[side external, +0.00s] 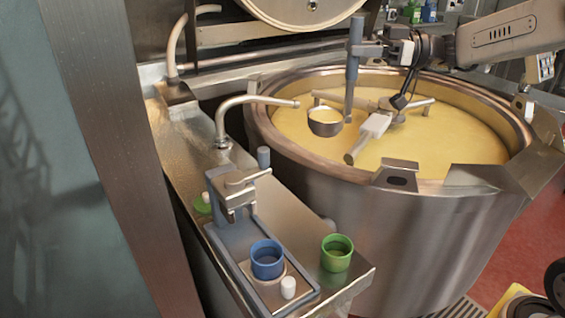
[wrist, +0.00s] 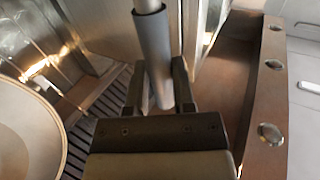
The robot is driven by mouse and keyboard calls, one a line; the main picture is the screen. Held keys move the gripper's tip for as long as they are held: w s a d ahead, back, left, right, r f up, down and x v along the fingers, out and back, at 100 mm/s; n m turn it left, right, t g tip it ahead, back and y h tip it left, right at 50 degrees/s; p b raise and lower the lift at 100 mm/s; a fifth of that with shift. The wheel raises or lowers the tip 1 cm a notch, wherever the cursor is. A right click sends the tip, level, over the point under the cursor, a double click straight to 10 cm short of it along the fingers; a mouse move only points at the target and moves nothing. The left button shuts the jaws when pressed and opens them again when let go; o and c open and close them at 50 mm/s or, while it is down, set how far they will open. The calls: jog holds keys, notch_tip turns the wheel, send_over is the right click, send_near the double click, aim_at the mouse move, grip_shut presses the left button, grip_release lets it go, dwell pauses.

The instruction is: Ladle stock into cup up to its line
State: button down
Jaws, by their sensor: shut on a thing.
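My gripper (side external: 372,50) is shut on the upright grey ladle handle (side external: 352,75), which also shows between the fingers in the wrist view (wrist: 152,55). The ladle bowl (side external: 325,129) hangs at the handle's lower end over the kettle (side external: 400,215), near its left side, and seems clear of the surface. Pale yellow liquid shows in the bowl. The kettle holds yellow stock (side external: 450,135). A blue cup (side external: 267,260) stands on the bench's tray, and a green cup (side external: 337,253) stands to its right. Any line on either cup is too small to make out.
A bent spout (side external: 255,101) reaches over the kettle's left rim. A metal clamp-like fixture (side external: 236,195) stands behind the blue cup. A small white capped item (side external: 288,287) is in front of it. Mixer arms (side external: 372,130) stand in the kettle, close to the bowl.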

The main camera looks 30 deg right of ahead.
jog(key=s+a+n+g, duration=0.4)
jog(key=a+n+g, duration=0.2)
jog(key=a+g, duration=0.3)
jog(key=s+a+n+g, duration=0.3)
jog(key=a+n+g, duration=0.3)
jog(key=a+g, duration=0.3)
jog(key=f, duration=0.5)
jog(key=shift+s+d+f, duration=0.1)
jog(key=shift+s+d, duration=0.1)
jog(key=shift+w+a+f+m, duration=0.3)
jog(key=shift+w+f+m, duration=0.25)
jog(key=shift+f+m, duration=0.1)
jog(key=shift+w+a+f+m, duration=0.3)
jog(key=shift+w+f+m, duration=0.2)
jog(key=shift+f+m, duration=0.15)
jog(key=shift+w, duration=0.1)
jog(key=shift+w+a+f+m, duration=0.1)
jog(key=shift+w+a+m, duration=0.25)
jog(key=shift+w+m, duration=0.25)
jog(key=shift+w+a+m, duration=0.35)
jog(key=shift+w+m, duration=0.2)
jog(key=shift+m, duration=0.05)
dwell(2.9)
